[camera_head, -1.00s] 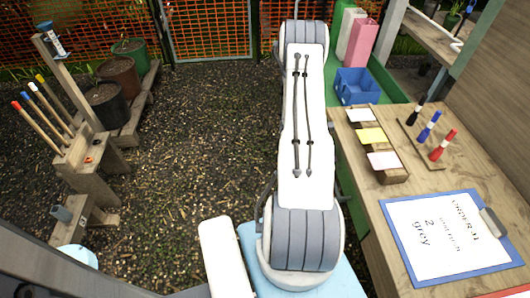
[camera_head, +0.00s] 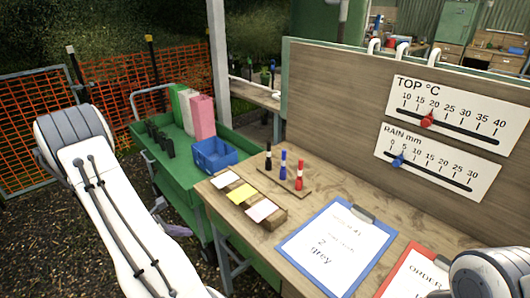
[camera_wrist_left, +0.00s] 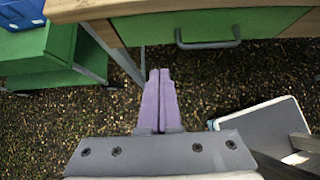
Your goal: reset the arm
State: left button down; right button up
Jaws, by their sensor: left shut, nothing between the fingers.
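The wooden table (camera_head: 335,195) bears a blue clipboard (camera_head: 290,250), a red clipboard (camera_head: 385,290), a card block (camera_head: 270,222) and a rack of coloured markers (camera_head: 298,192). A green cart (camera_head: 175,178) holds a blue bin (camera_head: 213,168). A gauge board (camera_head: 330,120) stands behind.

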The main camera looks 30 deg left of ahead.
pick_arm(q)
jog(key=w+d+r+m+g+y, duration=0.15)
jog(key=d+r+m, duration=0.25)
jog(key=d+m, duration=0.75)
jog(key=w+d+r+m+g, duration=0.25)
jog(key=d+r+m, duration=0.25)
jog(key=d+m, duration=0.65)
jog(key=w+d+r+m+g, duration=0.2)
jog(key=d+r+m, duration=0.2)
jog(key=d+m, duration=0.8)
jog(key=s+d+r+m+g, duration=0.1)
jog(key=s+d+r+m, duration=0.1)
jog(key=s+d, duration=0.4)
jog(key=s+d+r+m+g, duration=0.1)
jog(key=s+d+r+m, duration=0.2)
jog(key=s+d, duration=0.3)
jog(key=shift+s+d+m+g, duration=0.3)
jog(key=shift+s+d+m, duration=0.1)
jog(key=shift+s, duration=0.2)
jog(key=shift+r+h, duration=0.1)
jog(key=shift+h, duration=0.15)
